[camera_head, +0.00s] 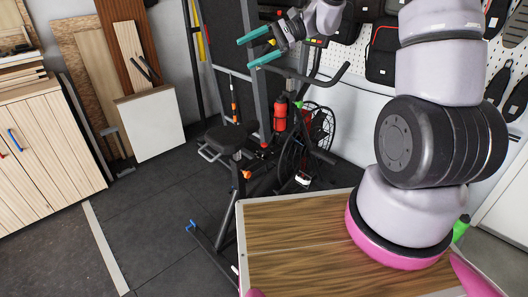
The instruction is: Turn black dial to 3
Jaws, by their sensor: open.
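No black dial can be made out in the head view. My gripper (260,47) is at the top middle, raised in the air in front of the exercise gear and wall. Its two teal fingers are spread apart with nothing between them. My arm rises on the right of the picture and hides part of the wall and bench behind it.
A wooden workbench top (290,240) is at the bottom and looks bare where it shows. An exercise bike (235,135) with a red bottle (280,114) stands behind it. A wooden cabinet (45,155) is at the left. The dark floor (150,215) between is open.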

